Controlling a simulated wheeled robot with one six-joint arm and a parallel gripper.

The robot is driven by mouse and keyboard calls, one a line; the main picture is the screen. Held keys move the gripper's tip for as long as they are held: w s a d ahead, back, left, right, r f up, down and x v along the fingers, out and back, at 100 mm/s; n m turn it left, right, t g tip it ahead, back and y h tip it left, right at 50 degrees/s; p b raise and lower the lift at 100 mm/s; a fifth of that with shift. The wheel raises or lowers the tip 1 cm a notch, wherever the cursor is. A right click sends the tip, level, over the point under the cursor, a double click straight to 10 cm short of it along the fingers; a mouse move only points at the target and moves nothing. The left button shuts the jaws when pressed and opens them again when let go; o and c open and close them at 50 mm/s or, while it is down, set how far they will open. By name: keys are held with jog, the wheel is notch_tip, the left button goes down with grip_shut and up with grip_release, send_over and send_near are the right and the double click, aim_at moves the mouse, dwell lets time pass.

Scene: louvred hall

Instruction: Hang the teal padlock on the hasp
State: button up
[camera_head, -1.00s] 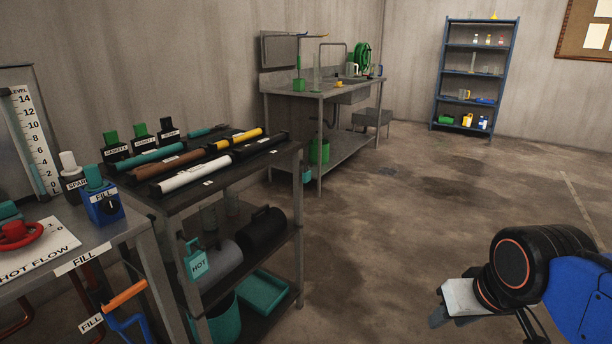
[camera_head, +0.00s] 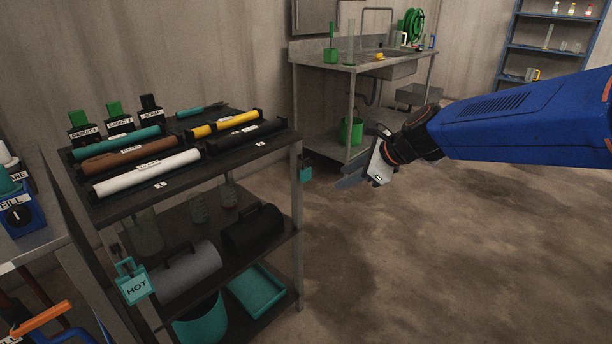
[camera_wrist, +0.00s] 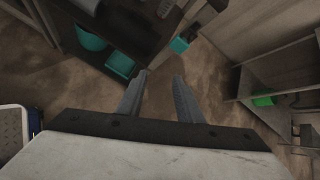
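A small teal block with a dark top (camera_head: 306,172), which looks like a padlock, is at the right front post of the dark shelf cart. A teal block also shows ahead of my fingers in the wrist view (camera_wrist: 179,45). My gripper (camera_head: 360,165) is to the right of the cart, apart from both. Its fingers (camera_wrist: 160,80) are spread and empty. I cannot make out a hasp.
The shelf cart (camera_head: 180,187) carries coloured tubes on top, with grey and black cylinders and a teal tray (camera_head: 256,290) below. A sink bench (camera_head: 340,57) stands behind, and a blue shelf rack (camera_head: 550,52) at the far right. The floor right of the cart is clear.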

aim_at(308, 174)
jog(key=shift+w+a+f+m+y, duration=0.1)
jog(key=shift+w+a+f+m, duration=1)
jog(key=shift+w+a, duration=0.85)
jog(key=shift+w+a+f+m+y, duration=0.1)
jog(key=shift+w+a+f+m, duration=0.65)
jog(key=shift+w+a+f, duration=0.95)
jog(key=shift+w+a+f+m+y, duration=0.1)
jog(key=shift+w+a+f+m, duration=0.85)
jog(key=shift+w+a, duration=1.25)
jog(key=shift+c, duration=0.4)
grip_shut()
